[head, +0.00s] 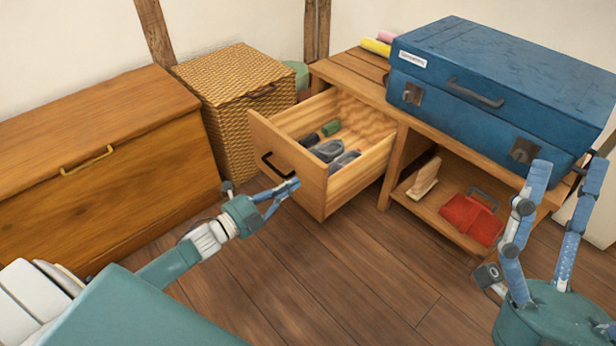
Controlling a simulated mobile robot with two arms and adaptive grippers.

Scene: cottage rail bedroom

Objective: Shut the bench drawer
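The bench drawer (345,188) is pulled out of the wooden bench (398,140), with several small dark and green items inside. Its front has a dark bar handle (277,167). My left gripper (292,186) is at the lower part of the drawer front, just below the handle. Its blue fingers look close together; whether they touch the front or hold the handle is unclear. My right gripper (558,170) is at the lower right, in front of the bench, its two blue fingers spread apart and empty.
A blue suitcase (510,75) lies on the bench top. A red item (470,217) and a wooden object (425,180) sit on the open lower shelf. A woven basket (232,130) and a wooden chest (100,160) stand left of the drawer. The floor (340,280) in front is clear.

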